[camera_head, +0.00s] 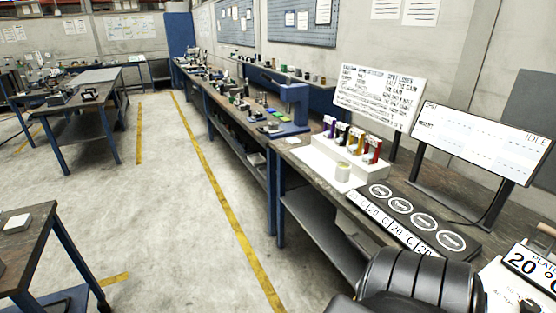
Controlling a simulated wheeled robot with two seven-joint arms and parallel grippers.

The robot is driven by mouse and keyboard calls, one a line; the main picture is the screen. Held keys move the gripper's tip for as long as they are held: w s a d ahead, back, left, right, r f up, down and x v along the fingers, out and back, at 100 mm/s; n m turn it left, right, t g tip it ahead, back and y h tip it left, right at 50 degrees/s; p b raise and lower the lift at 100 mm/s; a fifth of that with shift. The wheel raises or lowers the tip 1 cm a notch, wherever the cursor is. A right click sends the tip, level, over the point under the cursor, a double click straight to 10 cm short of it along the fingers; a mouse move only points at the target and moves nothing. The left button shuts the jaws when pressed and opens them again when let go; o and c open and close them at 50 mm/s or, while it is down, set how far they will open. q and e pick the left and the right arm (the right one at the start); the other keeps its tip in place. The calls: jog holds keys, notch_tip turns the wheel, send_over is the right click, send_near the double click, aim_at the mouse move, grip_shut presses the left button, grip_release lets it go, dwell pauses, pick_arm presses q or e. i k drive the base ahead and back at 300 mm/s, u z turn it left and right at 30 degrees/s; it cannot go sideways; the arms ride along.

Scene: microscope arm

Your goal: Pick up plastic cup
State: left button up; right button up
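A small pale, yellowish cup (343,171), which looks like the plastic cup, stands upright on the front part of a white stand (325,160) on the workbench at the right. Behind it on the stand is a row of several capped containers in purple, black, orange and red (357,139). The cup is apart from any arm. Neither of my grippers can be made out. A black rounded shape at the bottom edge, right of centre, may be part of my arm; I cannot tell.
A black panel with several round pads (418,219) and 20 °C labels lies right of the stand. Behind stand a written whiteboard (378,96) and a screen reading IDLE (482,141). A blue press-like device (291,105) is further back.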

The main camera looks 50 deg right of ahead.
aim_at(343, 169)
jog(key=z, duration=0.05)
jog(key=i, duration=1.6)
jog(key=z, duration=0.45)
